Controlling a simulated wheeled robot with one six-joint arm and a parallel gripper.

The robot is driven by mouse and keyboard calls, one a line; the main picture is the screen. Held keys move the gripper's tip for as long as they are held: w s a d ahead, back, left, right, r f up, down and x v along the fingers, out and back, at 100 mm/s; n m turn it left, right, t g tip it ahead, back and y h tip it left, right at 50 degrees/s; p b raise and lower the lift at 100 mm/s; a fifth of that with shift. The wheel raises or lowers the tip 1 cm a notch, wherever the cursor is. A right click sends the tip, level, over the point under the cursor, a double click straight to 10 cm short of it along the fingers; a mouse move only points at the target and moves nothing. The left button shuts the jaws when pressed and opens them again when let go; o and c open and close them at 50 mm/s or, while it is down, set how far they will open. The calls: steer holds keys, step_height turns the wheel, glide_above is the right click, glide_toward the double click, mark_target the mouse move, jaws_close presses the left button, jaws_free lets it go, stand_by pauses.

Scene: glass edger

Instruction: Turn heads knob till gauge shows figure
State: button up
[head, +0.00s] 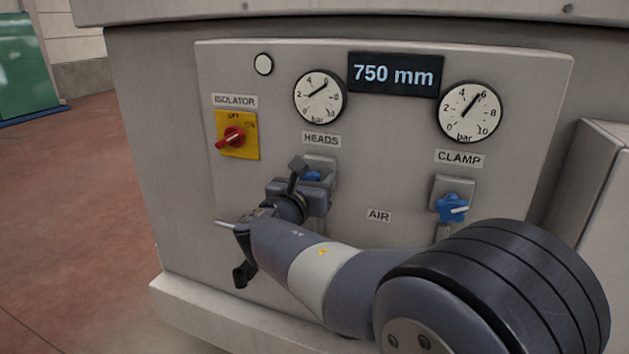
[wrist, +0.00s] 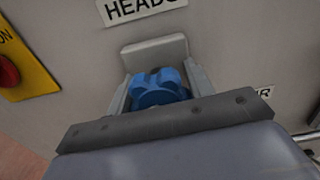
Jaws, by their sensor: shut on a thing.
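The blue HEADS knob (head: 311,176) sits on the panel under the HEADS label (head: 321,139), mostly hidden by my gripper. In the wrist view the lobed blue knob (wrist: 158,88) lies between the two fingers of my gripper (wrist: 160,82), which is shut on it. In the head view my gripper (head: 306,178) reaches the knob from the front. The HEADS gauge (head: 319,97), a white dial marked in bar from 0 to 10, stands above the label. Its needle points up and right, near 6 or a little past it.
A red isolator switch on yellow (head: 236,136) is left of the knob. The CLAMP gauge (head: 470,112) reads near 6, with its blue knob (head: 452,208) below. A display (head: 395,75) reads 750 mm. A grey housing (head: 603,190) juts out at right.

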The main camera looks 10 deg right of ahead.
steer(key=m+b, duration=0.1)
steer(key=b, duration=0.1)
steer(key=m+b, duration=0.2)
steer(key=shift+f+m, duration=0.3)
steer(key=m+b, duration=0.3)
steer(key=b, duration=0.1)
steer(key=shift+m+b, duration=0.3)
steer(key=shift+b, duration=0.1)
steer(key=m+b, duration=0.3)
steer(key=b, duration=0.1)
steer(key=shift+m, duration=0.3)
steer(key=m+b, duration=0.5)
steer(key=shift+r+m+b, duration=0.15)
steer(key=shift+m+b, duration=0.9)
steer(key=shift+m, duration=0.35)
steer(key=shift+r+m+b, duration=0.1)
steer(key=shift+m+b, duration=0.9)
steer(key=shift+m, duration=0.4)
steer(key=o, duration=1)
steer(key=shift+r, duration=0.1)
